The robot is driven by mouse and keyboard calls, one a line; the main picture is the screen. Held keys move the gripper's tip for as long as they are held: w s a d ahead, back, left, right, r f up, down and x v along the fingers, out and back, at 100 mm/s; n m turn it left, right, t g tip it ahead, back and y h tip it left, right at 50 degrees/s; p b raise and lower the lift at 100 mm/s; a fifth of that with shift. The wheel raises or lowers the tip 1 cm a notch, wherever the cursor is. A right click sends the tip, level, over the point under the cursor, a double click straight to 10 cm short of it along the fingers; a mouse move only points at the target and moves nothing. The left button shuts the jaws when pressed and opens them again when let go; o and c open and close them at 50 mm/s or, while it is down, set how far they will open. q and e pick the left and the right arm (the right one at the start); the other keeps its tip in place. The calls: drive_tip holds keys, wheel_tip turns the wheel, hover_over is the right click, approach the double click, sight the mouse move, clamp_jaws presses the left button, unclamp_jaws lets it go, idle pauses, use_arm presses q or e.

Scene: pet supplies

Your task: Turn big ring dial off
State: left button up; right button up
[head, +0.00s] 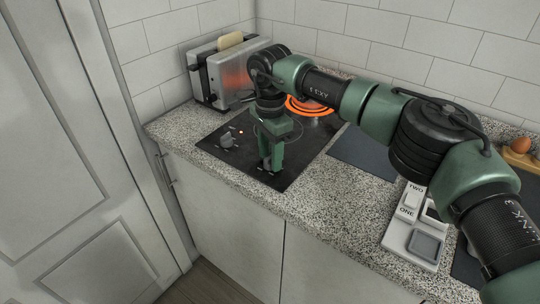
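The black cooktop (303,165) is set in the speckled counter. Its big ring (318,110) glows orange behind my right arm. One dial (227,140) stands at the cooktop's left front, with a small lit orange light nearby. A second dial (267,164) is at the front, partly hidden by my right gripper (272,164). The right gripper points down with its green fingers at this second dial. I cannot tell whether the fingers touch or grip it. The dial markings are too small to read. My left gripper is not in view.
A metal toaster (222,75) with bread stands at the back left. A dark mat (365,148) lies right of the cooktop. A white switch panel marked ONE and TWO (395,236) and eggs in a holder (521,146) are at the right. Tiled walls bound the back.

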sight(270, 156)
drive_tip(key=shift+o, duration=0.2)
wheel_tip(270, 156, up, 8)
drive_tip(key=shift+f+b, duration=0.1)
drive_tip(key=shift+b, duration=0.25)
idle(0.4)
